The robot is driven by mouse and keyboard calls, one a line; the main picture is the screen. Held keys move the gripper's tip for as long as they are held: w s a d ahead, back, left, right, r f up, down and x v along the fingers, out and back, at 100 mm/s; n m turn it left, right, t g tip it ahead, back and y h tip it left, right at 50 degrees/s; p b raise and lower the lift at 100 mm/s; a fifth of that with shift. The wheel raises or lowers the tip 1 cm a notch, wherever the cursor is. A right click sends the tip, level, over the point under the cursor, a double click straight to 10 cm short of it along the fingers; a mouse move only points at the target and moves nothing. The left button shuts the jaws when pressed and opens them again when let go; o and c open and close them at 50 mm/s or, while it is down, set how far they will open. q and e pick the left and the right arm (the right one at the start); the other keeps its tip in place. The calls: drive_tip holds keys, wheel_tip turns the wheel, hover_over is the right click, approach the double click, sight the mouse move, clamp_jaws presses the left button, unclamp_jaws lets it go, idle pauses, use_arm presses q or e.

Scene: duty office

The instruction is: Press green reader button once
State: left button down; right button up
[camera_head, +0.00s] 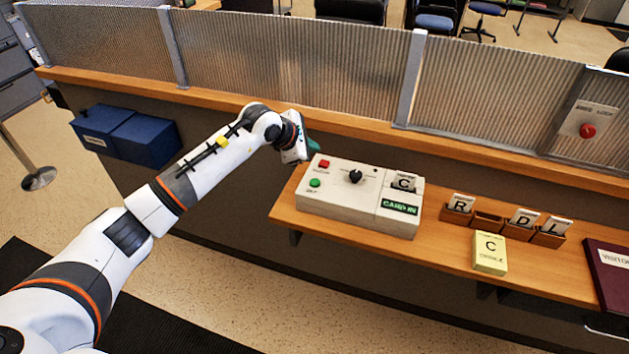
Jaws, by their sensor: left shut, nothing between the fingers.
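The white card reader (330,202) stands on the wooden shelf, with a round green button (315,183) at its left front. Behind that is a red button (324,163), and a black knob (355,176) sits to the right. A card marked C (404,182) stands in the reader's slot, above a lit green display (400,207) that reads CARD IN. My left gripper (305,153) is shut and empty, just behind and left of the buttons, apart from the green one. Its fingertips are small and partly hard to make out. My right gripper is out of view.
A card rack (488,220) holding R, D and L cards stands right of the reader. A yellow C box (490,253) and a dark visitor book (612,272) are further right. A ribbed glass partition (300,65) runs behind; a red wall button (587,131) is at right.

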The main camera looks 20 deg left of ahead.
use_arm(q)
drive_tip(key=shift+f, duration=0.1)
drive_tip(key=b, duration=0.4)
hover_over(312, 185)
wheel_tip(312, 185, down, 8)
drive_tip(key=shift+r, duration=0.1)
drive_tip(key=shift+f+b, duration=0.45)
drive_tip(key=shift+b, duration=0.05)
idle(1.4)
drive_tip(key=shift+f+b, duration=0.35)
drive_tip(key=shift+b, duration=0.2)
drive_tip(key=shift+f+b, duration=0.45)
idle(0.5)
drive_tip(key=shift+r, duration=0.15)
drive_tip(key=shift+r+p, duration=0.35)
drive_tip(key=shift+r, duration=0.4)
drive_tip(key=shift+r, duration=0.1)
